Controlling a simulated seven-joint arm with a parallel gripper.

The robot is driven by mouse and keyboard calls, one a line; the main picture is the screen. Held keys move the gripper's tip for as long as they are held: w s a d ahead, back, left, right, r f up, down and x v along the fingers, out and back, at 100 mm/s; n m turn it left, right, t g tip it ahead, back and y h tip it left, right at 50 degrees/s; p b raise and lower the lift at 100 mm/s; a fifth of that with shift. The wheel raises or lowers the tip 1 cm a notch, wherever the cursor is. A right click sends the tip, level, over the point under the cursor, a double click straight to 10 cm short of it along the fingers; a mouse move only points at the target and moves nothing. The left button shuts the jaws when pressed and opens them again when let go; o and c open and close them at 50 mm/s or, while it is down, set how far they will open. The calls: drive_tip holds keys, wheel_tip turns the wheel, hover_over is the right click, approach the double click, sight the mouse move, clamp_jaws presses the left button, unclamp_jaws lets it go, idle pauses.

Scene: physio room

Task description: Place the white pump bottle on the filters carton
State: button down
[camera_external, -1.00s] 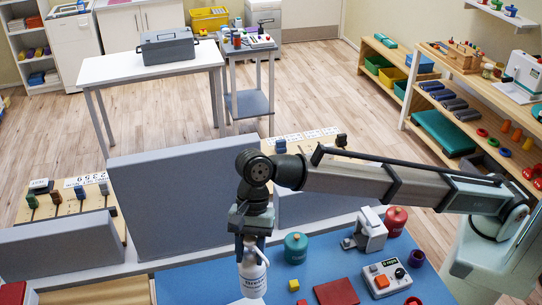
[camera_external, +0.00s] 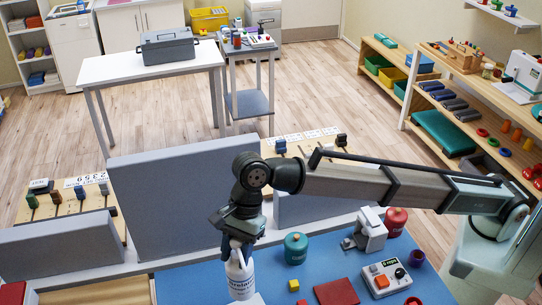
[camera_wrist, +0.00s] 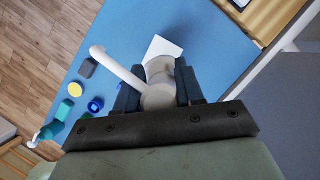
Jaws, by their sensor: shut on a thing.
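The white pump bottle (camera_external: 241,281) has dark lettering and hangs upright, or nearly so, under my gripper (camera_external: 238,247) at the bottom of the external view. My gripper is shut around its top. In the wrist view my gripper (camera_wrist: 158,82) has a dark finger on each side of the white bottle (camera_wrist: 160,70), and its long spout points up and left. A flat white shape (camera_wrist: 165,46) lies on the blue surface beyond the bottle. It may be the filters carton; no lettering is legible. In the external view a pale edge (camera_external: 252,299) shows beside the bottle's lower end.
On the blue mat (camera_external: 325,262) are a green jar (camera_external: 296,248), a yellow cube (camera_external: 293,285), a dark red block (camera_external: 337,292) and a grey button box (camera_external: 386,277). A tall grey panel (camera_external: 170,205) stands behind the gripper.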

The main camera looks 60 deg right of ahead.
sight(238, 273)
drive_tip(key=shift+f, duration=4)
drive_tip(key=c, duration=0.7)
unclamp_jaws()
drive_tip(key=v, duration=1.2)
